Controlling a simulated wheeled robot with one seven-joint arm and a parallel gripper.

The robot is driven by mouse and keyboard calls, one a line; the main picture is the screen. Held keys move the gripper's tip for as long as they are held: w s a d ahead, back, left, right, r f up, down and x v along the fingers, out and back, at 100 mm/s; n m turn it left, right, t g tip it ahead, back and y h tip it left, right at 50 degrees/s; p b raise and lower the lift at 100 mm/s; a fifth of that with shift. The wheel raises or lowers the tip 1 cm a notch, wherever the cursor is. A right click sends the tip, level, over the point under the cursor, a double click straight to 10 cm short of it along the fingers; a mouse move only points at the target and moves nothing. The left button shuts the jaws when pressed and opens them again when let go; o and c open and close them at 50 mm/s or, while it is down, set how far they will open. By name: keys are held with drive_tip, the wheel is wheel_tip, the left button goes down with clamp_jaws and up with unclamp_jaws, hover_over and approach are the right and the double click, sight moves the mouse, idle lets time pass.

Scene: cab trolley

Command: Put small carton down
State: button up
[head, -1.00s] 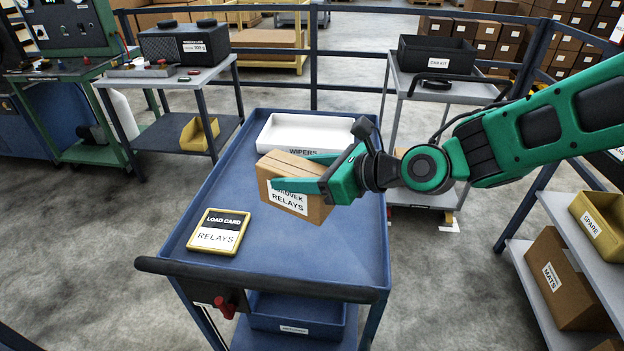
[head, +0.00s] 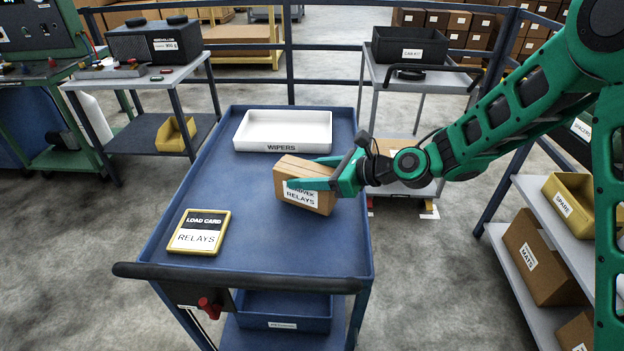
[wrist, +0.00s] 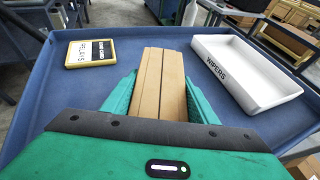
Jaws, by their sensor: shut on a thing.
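The small carton (head: 306,184) is a brown box with a white label reading RELAYS. My gripper (head: 312,172) is shut on it from the right, one green finger across its labelled face. The carton is over the blue trolley top (head: 250,250), low and close to the surface; I cannot tell whether it touches. In the wrist view the carton (wrist: 160,82) sits between both green fingers, and the trolley top lies around it.
A yellow-framed load card (head: 199,231) reading RELAYS lies at the trolley's front left. A white WIPERS tray (head: 283,131) stands at the back. The trolley top's middle and front right are clear. A shelf with a yellow SPARE bin (head: 569,204) stands at the right.

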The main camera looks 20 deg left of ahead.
drive_tip(key=shift+f, duration=0.75)
drive_tip(key=shift+f, duration=0.15)
drive_tip(key=o, duration=1.3)
drive_tip(key=shift+d+r, duration=0.2)
drive_tip(key=v, duration=1.1)
drive_tip(key=shift+s+d, duration=0.1)
drive_tip(key=shift+d, duration=0.2)
drive_tip(key=shift+d, duration=0.1)
